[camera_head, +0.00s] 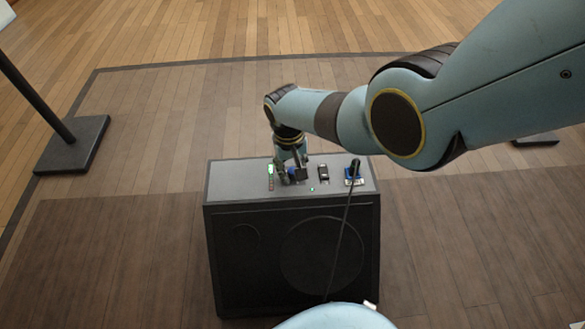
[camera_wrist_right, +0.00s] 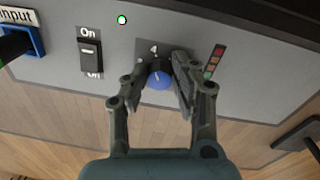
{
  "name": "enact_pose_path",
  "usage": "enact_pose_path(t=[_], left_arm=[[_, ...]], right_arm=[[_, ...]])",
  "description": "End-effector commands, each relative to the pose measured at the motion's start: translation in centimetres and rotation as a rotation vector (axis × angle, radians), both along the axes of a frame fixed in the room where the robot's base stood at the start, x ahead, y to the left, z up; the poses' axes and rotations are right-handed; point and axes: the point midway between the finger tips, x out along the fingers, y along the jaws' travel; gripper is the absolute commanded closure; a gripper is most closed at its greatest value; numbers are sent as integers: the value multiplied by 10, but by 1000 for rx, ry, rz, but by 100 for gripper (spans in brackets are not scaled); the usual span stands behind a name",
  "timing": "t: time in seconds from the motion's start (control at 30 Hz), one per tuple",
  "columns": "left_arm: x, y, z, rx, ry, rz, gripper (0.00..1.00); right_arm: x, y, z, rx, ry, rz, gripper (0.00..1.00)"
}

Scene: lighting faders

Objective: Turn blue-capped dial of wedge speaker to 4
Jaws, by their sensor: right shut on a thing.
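The wedge speaker (camera_head: 290,262) stands on the floor as a dark box with a grey control panel (camera_head: 225,180) on top. In the right wrist view, my right gripper (camera_wrist_right: 160,82) is shut on the blue-capped dial (camera_wrist_right: 158,79), with one finger on each side. A white pointer line shows on the cap. A "4" is printed on the panel just above the dial in that view; other scale marks are hidden by the fingers. My left gripper is not in view.
Beside the dial are a level meter (camera_wrist_right: 214,62), a rocker switch (camera_wrist_right: 89,56) marked "On", a green light (camera_wrist_right: 122,20) and a blue input socket (camera_wrist_right: 38,40) with a black plug. A cable (camera_head: 343,235) hangs down the speaker's front. A stand base (camera_head: 73,144) is at left.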

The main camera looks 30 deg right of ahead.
Motion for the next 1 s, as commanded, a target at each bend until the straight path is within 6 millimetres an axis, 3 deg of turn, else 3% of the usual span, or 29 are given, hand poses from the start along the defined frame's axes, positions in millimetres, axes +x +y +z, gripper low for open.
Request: enact_pose_path(t=[0.5,0.53,0.7,1.0], left_arm=[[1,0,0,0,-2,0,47],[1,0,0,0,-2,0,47],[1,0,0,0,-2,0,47],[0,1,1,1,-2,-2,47]], right_arm=[[-1,0,-1,1,2,-21,100],[-1,0,-1,1,2,-21,73],[-1,0,-1,1,1,-21,51],[0,0,1,0,0,-20,51]])
